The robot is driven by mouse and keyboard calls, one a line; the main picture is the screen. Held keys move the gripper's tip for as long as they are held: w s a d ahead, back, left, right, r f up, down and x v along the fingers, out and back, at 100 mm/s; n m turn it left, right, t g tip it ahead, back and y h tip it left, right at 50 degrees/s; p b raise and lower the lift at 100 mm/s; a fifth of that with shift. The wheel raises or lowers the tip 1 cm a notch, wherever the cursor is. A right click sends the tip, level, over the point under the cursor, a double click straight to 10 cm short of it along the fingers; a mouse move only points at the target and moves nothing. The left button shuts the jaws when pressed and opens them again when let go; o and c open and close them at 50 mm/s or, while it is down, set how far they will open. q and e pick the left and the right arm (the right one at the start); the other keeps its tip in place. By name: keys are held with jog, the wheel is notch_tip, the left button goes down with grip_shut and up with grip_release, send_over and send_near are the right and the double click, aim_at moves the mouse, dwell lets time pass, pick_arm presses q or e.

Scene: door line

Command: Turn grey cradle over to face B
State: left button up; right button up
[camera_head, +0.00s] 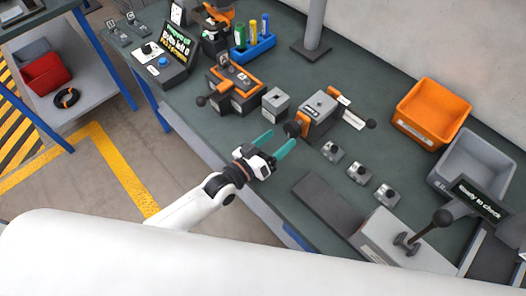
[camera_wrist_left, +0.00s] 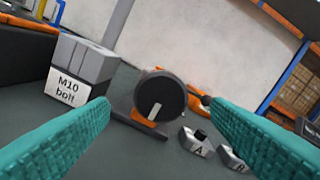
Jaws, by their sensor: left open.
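The grey cradle (camera_head: 319,105) sits in an orange-trimmed fixture on the bench. Its near end has a round dark knob (camera_wrist_left: 160,96) with a white mark; the grey body is mostly hidden behind the knob in the left wrist view. My left gripper (camera_head: 279,139) has its teal fingers spread, with nothing between them. It is in front of the knob, which shows between the fingers in the wrist view, apparently beyond the tips. Small grey blocks carry the letters A (camera_wrist_left: 198,149) and B (camera_wrist_left: 237,166). Which face of the cradle is up cannot be read.
A grey box (camera_head: 275,102) labelled M10 bolt (camera_wrist_left: 70,87) stands close left of the cradle. Orange (camera_head: 432,112) and grey (camera_head: 474,163) bins stand farther right. Another orange fixture (camera_head: 235,87) is at left.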

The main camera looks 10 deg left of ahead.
pick_arm(q)
jog(key=v, duration=0.5)
jog(key=shift+s+a+b, duration=0.25)
jog(key=shift+s+b, duration=0.05)
